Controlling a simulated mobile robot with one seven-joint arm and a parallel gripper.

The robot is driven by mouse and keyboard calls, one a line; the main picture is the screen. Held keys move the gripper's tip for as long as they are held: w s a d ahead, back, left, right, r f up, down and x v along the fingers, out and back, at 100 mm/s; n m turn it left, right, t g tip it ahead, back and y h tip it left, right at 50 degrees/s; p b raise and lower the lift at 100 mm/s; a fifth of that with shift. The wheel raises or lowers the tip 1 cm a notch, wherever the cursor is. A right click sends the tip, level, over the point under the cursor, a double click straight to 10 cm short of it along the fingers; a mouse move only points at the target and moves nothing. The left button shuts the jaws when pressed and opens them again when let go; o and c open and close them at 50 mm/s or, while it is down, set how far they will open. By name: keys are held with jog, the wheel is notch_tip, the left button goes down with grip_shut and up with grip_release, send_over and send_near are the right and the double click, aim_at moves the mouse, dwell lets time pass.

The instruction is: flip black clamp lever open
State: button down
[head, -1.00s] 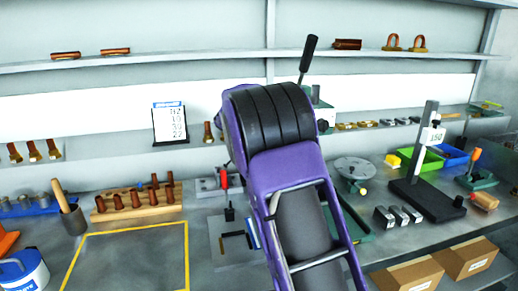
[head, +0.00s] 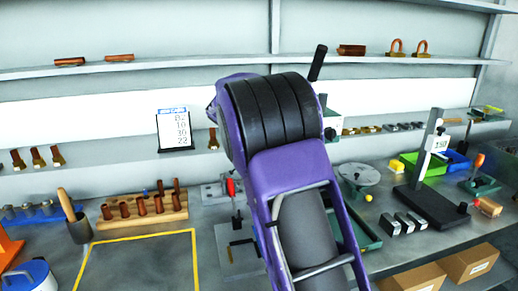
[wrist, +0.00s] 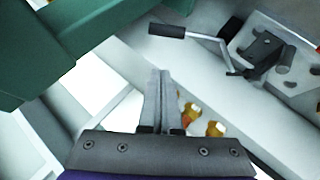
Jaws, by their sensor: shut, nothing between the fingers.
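In the wrist view my gripper (wrist: 156,100) is shut and empty, its two fingers together. A black-handled lever (wrist: 167,30) shows above and apart from the fingertips. Its bent grey rod leads right to a black bracket (wrist: 265,48) by a grey plate with holes (wrist: 293,72). In the head view my purple arm hides my gripper. A small black-handled clamp (head: 237,221) stands on a plate left of my arm. Behind it is a red-handled clamp (head: 231,187). A taller black-handled lever (head: 317,63) rises behind my arm.
A large green body (wrist: 95,30) crosses the upper left of the wrist view, near my fingers. A wooden rack (head: 142,211) holds several copper pieces to the left. A round grey plate (head: 358,174) and a black stand (head: 430,195) are to the right. The yellow-marked area (head: 145,265) is clear.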

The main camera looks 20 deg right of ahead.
jog(key=d+v, duration=0.1)
jog(key=v, duration=0.6)
jog(key=shift+s+a+r, duration=0.2)
jog(key=shift+s+r, duration=0.15)
jog(key=shift+r, duration=0.05)
